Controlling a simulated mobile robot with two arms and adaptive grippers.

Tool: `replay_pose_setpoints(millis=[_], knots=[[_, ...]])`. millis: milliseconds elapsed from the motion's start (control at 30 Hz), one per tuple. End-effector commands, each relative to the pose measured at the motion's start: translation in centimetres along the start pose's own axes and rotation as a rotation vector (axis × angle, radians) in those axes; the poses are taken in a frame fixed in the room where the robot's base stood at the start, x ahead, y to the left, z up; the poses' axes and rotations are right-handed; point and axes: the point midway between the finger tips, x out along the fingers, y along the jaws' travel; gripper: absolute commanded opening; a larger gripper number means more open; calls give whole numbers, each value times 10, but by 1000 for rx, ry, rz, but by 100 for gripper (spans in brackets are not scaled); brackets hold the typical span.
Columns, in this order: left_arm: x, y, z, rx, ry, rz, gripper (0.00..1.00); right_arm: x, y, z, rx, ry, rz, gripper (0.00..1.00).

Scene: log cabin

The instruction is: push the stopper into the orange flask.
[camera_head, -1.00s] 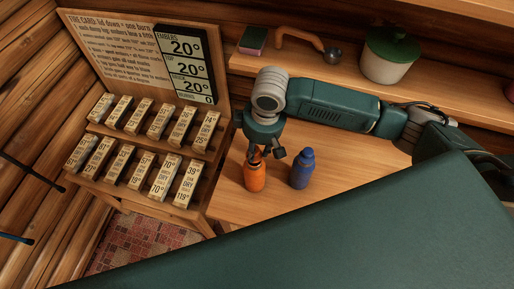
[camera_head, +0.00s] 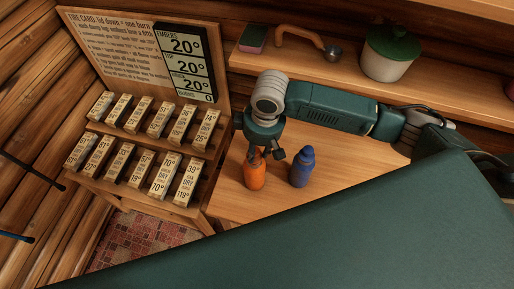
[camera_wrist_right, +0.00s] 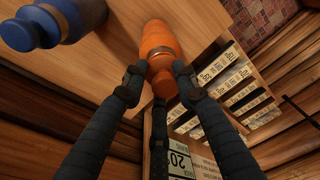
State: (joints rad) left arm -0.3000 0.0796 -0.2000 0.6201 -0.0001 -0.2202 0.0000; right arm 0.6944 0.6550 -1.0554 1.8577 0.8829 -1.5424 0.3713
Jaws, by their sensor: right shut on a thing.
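The orange flask (camera_head: 255,176) stands upright on the wooden table. In the right wrist view the orange flask (camera_wrist_right: 157,36) has a brown band around its upper part. My right gripper (camera_head: 264,154) is directly above it, pointing down. In the wrist view my right gripper (camera_wrist_right: 160,80) has its dark fingers closed around the orange top piece, the stopper (camera_wrist_right: 165,84), in line with the flask. The fingers partly cover it, so I cannot tell how deep it sits.
A blue flask (camera_head: 301,168) stands close on the right of the orange one. A rack of labelled blocks (camera_head: 182,134) is on the left. A shelf behind holds a green-lidded pot (camera_head: 389,57). The table (camera_head: 231,203) is bare around the flasks.

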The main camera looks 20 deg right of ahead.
Motion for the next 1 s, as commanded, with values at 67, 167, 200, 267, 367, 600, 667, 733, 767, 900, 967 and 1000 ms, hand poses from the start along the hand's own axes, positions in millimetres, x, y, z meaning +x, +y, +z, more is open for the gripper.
replay_pose_setpoints(millis=[67,167,200,267,367,600,667,733,767,900,967,1000], knots=[[0,0,0,0,0,0,97,2,0,0,0,0,-1,11],[0,0,0,0,0,0,97,5,-1,0,0,0,-1,11],[0,0,0,0,0,0,97,6,-1,1,0,0,-2,11],[0,0,0,0,0,0,97,7,-1,1,0,0,-2,11],[1,0,0,0,0,0,97,10,-1,1,0,0,-2,11],[1,0,0,0,0,0,97,13,0,1,0,0,-1,44],[1,0,0,0,0,0,97,13,0,1,0,0,-1,50],[1,0,0,0,0,0,97,13,0,1,0,0,-1,50],[1,0,0,0,0,0,97,13,0,1,0,0,-1,50],[1,-1,1,0,0,-1,97,13,0,1,0,0,-1,50],[1,-2,1,0,-1,-2,97,11,0,1,0,1,-1,50],[1,-2,1,0,-1,-2,97,8,0,1,0,2,-1,50]])
